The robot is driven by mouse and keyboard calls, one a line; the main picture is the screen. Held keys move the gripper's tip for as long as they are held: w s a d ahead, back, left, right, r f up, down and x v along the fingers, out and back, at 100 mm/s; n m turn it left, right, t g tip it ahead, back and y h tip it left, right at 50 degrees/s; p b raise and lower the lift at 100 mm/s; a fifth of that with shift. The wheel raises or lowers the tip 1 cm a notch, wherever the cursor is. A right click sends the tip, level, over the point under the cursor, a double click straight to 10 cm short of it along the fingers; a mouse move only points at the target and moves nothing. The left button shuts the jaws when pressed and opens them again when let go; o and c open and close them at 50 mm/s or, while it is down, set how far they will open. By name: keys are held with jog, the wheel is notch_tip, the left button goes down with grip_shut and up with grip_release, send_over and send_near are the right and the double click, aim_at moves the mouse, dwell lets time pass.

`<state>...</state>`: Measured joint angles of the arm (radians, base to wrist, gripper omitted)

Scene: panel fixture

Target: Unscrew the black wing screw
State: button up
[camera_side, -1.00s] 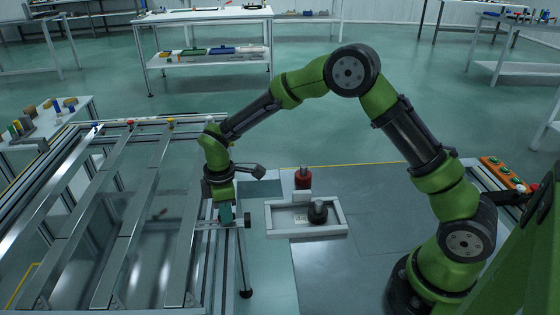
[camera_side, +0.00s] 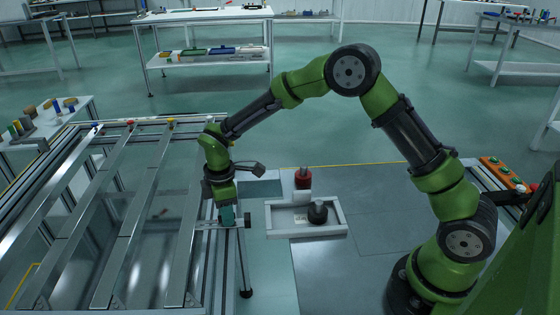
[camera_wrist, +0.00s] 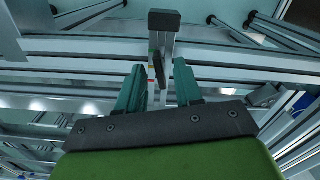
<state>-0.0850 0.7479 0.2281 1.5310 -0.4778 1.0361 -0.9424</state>
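My gripper (camera_side: 229,222) points down at the near right end of the metal frame (camera_side: 130,220). In the wrist view its two teal fingers (camera_wrist: 160,78) stand apart, with gaps between them and a narrow dark piece (camera_wrist: 158,70), which looks like the wing of the black wing screw. The fingers do not appear to touch it. In the side view the fingers hide this spot. A dark block (camera_side: 247,220) sits just right of the fingers on a short bar; a dark block (camera_wrist: 164,19) on a grey bar also shows in the wrist view.
A light tray (camera_side: 272,222) on the grey surface right of the frame holds a black knob-like object (camera_side: 317,212). A red object with a dark top (camera_side: 303,179) stands at its back edge. Red (camera_side: 130,123) and yellow (camera_side: 171,121) knobs sit along the frame's far rail.

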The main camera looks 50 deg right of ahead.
notch_tip(320, 180, up, 17)
dwell(0.6)
jog(key=shift+f, duration=0.1)
jog(key=s+d+r+m+t, duration=0.2)
jog(key=s+m, duration=0.3)
jog(key=s, duration=0.2)
jog(key=s+d+r+m+t+y, duration=0.1)
jog(key=s+d+m+t, duration=0.1)
jog(key=s+m, duration=0.3)
jog(key=s+d+r+m+t+y, duration=0.1)
jog(key=s+d+r+m+t, duration=0.1)
jog(key=s+m, duration=0.4)
jog(key=s+d+t, duration=0.1)
jog(key=s+d, duration=0.1)
jog(key=s, duration=0.3)
jog(key=shift+s+d+r, duration=0.15)
jog(key=shift+s+r, duration=0.05)
jog(key=shift+r, duration=0.15)
